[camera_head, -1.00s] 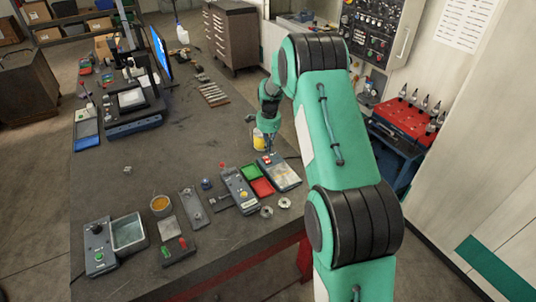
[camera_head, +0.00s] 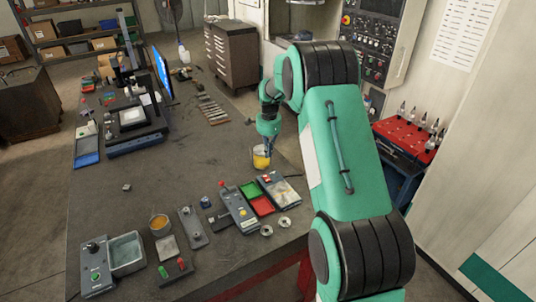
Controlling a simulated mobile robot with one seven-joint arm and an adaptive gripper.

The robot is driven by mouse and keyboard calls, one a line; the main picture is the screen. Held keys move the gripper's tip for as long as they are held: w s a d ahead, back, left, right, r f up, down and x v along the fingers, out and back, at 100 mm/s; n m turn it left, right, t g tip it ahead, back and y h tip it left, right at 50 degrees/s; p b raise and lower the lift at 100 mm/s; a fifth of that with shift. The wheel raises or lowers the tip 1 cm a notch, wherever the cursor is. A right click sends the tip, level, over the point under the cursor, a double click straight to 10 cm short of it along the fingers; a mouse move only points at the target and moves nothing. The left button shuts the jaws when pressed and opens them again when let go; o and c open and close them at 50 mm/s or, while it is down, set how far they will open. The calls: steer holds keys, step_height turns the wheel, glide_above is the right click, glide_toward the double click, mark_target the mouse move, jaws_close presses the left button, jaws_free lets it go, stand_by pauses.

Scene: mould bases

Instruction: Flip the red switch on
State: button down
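A small red switch (camera_head: 267,178) sits at the back left of a flat grey unit with a pale panel (camera_head: 285,192), near the right edge of the workbench. Whether it is on or off is too small to tell. My gripper (camera_head: 268,150) points down above and behind this unit, apart from the switch. It overlaps a yellow cup (camera_head: 261,160) in the picture; I cannot tell if they touch. Its fingers are too small to tell open from shut. A red lever or knob (camera_head: 181,263) stands on a dark block at the front, beside a green one.
Green (camera_head: 250,188) and red (camera_head: 262,206) trays and a grey control box (camera_head: 239,207) lie left of the unit. A grey bin (camera_head: 127,253) stands front left. The middle of the workbench (camera_head: 150,195) is mostly clear. A monitor (camera_head: 162,72) stands further back.

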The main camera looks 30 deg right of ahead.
mark_target(266, 176)
steer(key=shift+s, duration=0.1)
steer(key=shift+s+r+t, duration=0.25)
steer(key=shift+s+t, duration=0.1)
steer(key=shift+t, duration=0.35)
steer(key=f, duration=0.4)
steer(key=w+f, duration=0.1)
steer(key=f, duration=0.4)
steer(key=w+f, duration=0.1)
steer(key=f, duration=0.4)
steer(key=shift+w, duration=0.15)
steer(key=shift+a, duration=0.1)
